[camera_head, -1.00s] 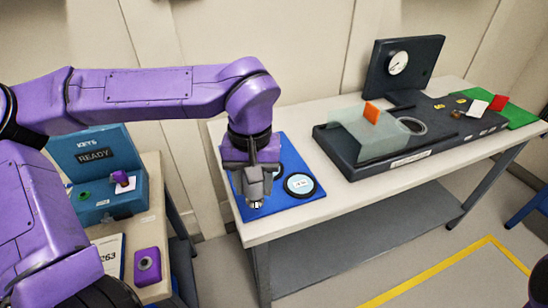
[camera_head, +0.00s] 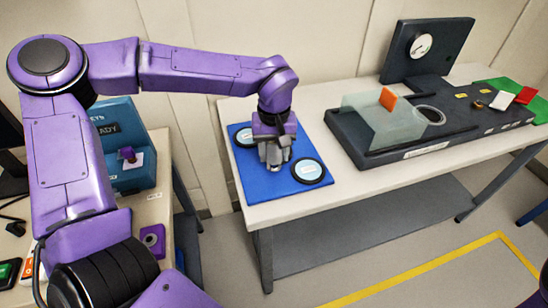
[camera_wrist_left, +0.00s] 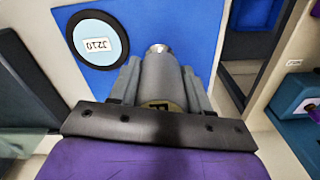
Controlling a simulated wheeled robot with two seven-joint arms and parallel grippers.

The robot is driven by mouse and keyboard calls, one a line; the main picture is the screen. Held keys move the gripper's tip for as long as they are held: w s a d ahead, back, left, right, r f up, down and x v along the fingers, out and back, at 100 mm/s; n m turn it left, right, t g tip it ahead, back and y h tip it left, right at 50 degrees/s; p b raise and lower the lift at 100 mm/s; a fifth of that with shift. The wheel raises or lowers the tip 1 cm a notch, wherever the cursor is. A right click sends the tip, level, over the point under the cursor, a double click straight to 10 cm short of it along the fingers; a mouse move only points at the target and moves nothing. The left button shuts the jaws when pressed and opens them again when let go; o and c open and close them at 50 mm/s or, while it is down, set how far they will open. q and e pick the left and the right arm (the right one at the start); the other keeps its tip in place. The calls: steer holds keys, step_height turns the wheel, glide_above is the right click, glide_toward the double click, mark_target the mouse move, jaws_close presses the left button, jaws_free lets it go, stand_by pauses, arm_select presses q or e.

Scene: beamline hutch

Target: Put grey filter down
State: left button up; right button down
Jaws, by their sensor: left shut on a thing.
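My left gripper (camera_head: 275,164) is over the blue mat (camera_head: 262,187) at the left end of the long bench, between two round black-rimmed discs with pale labels. One disc (camera_head: 244,137) is at the back left, the other disc (camera_head: 308,170) at the front right. In the left wrist view the gripper is shut, with a grey rounded body, which I take for the grey filter (camera_wrist_left: 160,78), between its fingers. My right gripper is out of view.
A dark apparatus (camera_head: 385,150) with a clear cover and orange tab (camera_head: 388,99) stands on the bench to the right. A gauge panel (camera_head: 425,48) rises behind it. A teal KEYS box (camera_head: 128,170) sits on the left table. Bare bench top (camera_head: 340,188) lies between mat and apparatus.

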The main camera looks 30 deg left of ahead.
mark_target(274, 160)
arm_select(q)
step_height(274, 160, down, 3)
steer(key=shift+w+f, duration=0.1)
steer(key=o, duration=1.1)
steer(key=shift+f, duration=0.15)
